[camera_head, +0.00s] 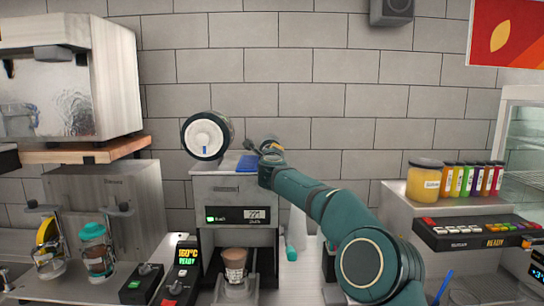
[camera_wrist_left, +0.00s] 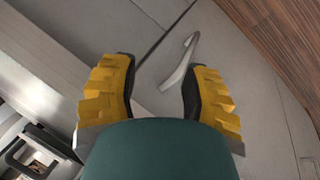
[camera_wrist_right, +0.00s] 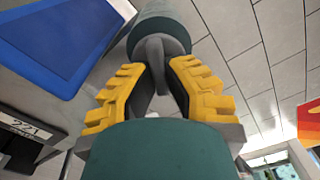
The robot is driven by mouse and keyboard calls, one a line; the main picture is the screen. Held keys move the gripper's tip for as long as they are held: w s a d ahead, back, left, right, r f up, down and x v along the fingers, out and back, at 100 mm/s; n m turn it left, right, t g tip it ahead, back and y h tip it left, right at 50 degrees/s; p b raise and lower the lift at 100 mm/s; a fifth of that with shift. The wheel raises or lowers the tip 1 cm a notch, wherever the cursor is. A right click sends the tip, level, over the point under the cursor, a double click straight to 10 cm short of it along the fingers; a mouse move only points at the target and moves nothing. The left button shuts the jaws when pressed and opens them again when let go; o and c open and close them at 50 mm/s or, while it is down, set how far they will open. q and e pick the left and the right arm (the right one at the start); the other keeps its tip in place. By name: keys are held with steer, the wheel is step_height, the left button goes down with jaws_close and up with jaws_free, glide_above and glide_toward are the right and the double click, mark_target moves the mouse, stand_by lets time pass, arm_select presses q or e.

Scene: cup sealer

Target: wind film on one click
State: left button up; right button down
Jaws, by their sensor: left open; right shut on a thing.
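The cup sealer (camera_head: 236,190) stands mid-counter, with a film roll (camera_head: 207,137) at its top left and a lit display. A cup with a brown top (camera_head: 235,262) sits in its lower opening. My right gripper (camera_head: 268,149) is at the sealer's top right. The right wrist view shows its fingers (camera_wrist_right: 167,88) shut on a grey knob (camera_wrist_right: 156,62) in front of a teal round part (camera_wrist_right: 160,25). In the head view the knob is largely hidden. My left gripper (camera_wrist_left: 160,95) is open and empty; it is outside the head view.
A blue pad (camera_head: 247,163) lies on the sealer's top. A timer box (camera_head: 186,262) and blender cups (camera_head: 95,248) stand left. Several jars (camera_head: 465,180) stand right above a button panel (camera_head: 475,232). A pale hooked piece (camera_wrist_left: 180,65) lies beyond my left fingers.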

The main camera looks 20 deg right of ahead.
steer(key=c, duration=1)
jaws_free()
steer(key=v, duration=1.2)
steer(key=shift+r, duration=0.1)
